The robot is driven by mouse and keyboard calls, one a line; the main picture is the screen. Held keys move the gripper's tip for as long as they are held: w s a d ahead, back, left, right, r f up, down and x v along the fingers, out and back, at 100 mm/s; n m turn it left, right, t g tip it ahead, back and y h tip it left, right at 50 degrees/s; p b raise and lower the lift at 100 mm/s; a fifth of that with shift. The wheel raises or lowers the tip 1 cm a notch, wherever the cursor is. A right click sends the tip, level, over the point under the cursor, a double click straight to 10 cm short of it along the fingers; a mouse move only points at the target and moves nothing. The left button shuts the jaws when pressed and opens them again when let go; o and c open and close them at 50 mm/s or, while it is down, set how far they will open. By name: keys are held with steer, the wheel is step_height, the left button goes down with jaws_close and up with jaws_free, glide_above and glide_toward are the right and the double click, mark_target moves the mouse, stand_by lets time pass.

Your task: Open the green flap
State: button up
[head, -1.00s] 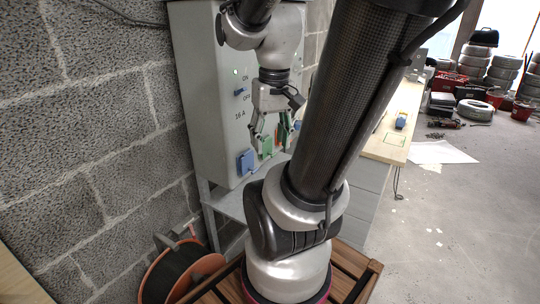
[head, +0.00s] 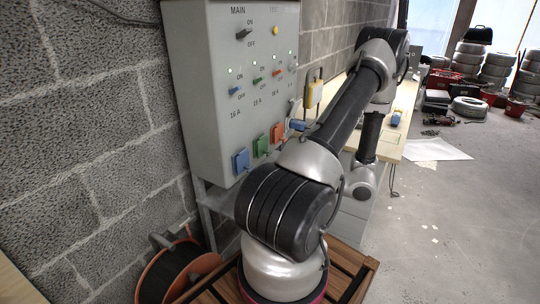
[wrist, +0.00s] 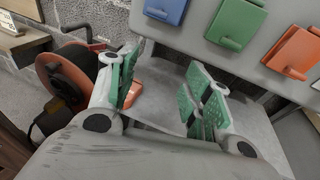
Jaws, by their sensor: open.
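The green flap (head: 260,147) sits on the front of the grey switch box, between a blue flap (head: 240,161) and an orange flap (head: 277,133). It looks shut. In the wrist view the green flap (wrist: 236,22) is at the top, with a lip along its lower edge. The blue flap (wrist: 166,10) is left of it and the orange flap (wrist: 295,52) right. My gripper (wrist: 165,70) is open and empty, its green-padded fingers wide apart, below and clear of the flaps. The gripper is hidden in the head view.
The grey box (head: 205,130) carries several switches and lights. A yellow object (head: 315,93) and a small blue part (head: 298,125) are at its right. An orange cable reel (head: 160,278) stands on the floor below. A wooden worktop (head: 397,140) lies behind my arm.

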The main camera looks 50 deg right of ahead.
mark_target(270, 153)
steer(key=w+d+r+m+t+h, duration=0.3)
steer(key=w+d, duration=0.1)
steer(key=d, duration=0.2)
steer(key=x, duration=0.8)
steer(key=shift+d+r, duration=0.15)
steer(key=shift+d, duration=0.1)
jaws_close()
